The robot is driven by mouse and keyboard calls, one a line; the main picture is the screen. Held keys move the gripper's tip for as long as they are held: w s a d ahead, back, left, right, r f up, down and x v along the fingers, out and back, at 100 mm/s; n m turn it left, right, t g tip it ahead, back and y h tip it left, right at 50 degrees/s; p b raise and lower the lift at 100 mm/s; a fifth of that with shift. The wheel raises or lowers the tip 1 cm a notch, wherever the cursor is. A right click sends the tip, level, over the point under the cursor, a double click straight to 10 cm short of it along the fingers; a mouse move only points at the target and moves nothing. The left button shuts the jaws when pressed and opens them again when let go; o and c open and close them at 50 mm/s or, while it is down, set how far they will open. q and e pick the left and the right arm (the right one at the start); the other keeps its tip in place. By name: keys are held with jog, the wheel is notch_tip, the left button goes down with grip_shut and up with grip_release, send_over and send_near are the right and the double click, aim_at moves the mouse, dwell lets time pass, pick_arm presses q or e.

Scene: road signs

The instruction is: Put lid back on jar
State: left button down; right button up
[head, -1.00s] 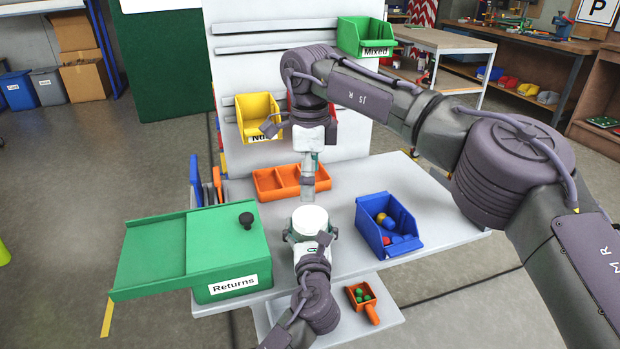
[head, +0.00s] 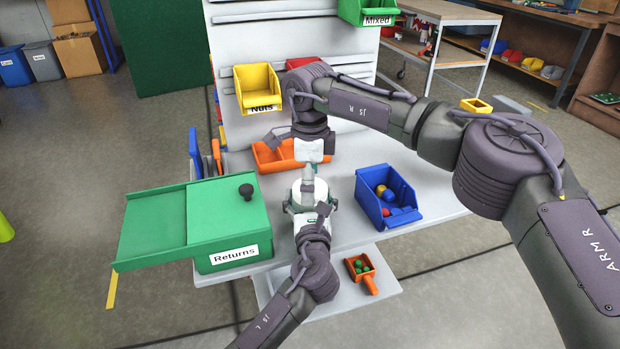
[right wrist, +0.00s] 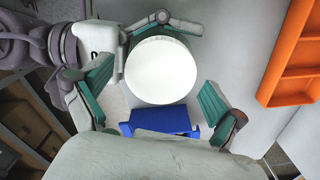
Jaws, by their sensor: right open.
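The jar (head: 308,208) stands on the grey bench with a white round top. That smooth white disc (right wrist: 160,70) fills the middle of the right wrist view; I cannot tell whether it is a lid or the jar's own top. No separate lid shows. My left gripper (head: 310,210) has its fingers on both sides of the jar, apparently closed on it. My right gripper (head: 309,180) is above the jar, pointing down, open and empty. In the right wrist view its teal-padded fingers (right wrist: 158,98) are spread wide, with the disc between and beyond them.
A green Returns box (head: 220,225) with a black knob stands left of the jar. A blue bin (head: 372,205) with balls is to the right. An orange divided tray (head: 270,157) lies behind. A small orange scoop (head: 367,280) is on the lower shelf.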

jog(key=shift+c, duration=0.3)
jog(key=c, duration=1.1)
jog(key=m, duration=0.3)
jog(key=shift+m, duration=0.3)
jog(key=shift+c, duration=0.2)
jog(key=m, duration=0.4)
jog(key=shift+a+m, duration=0.1)
jog(key=shift+m, duration=0.2)
jog(key=o, duration=1.3)
jog(key=shift+r, duration=0.1)
notch_tip(320, 180, up, 12)
jog(key=shift+f, duration=0.1)
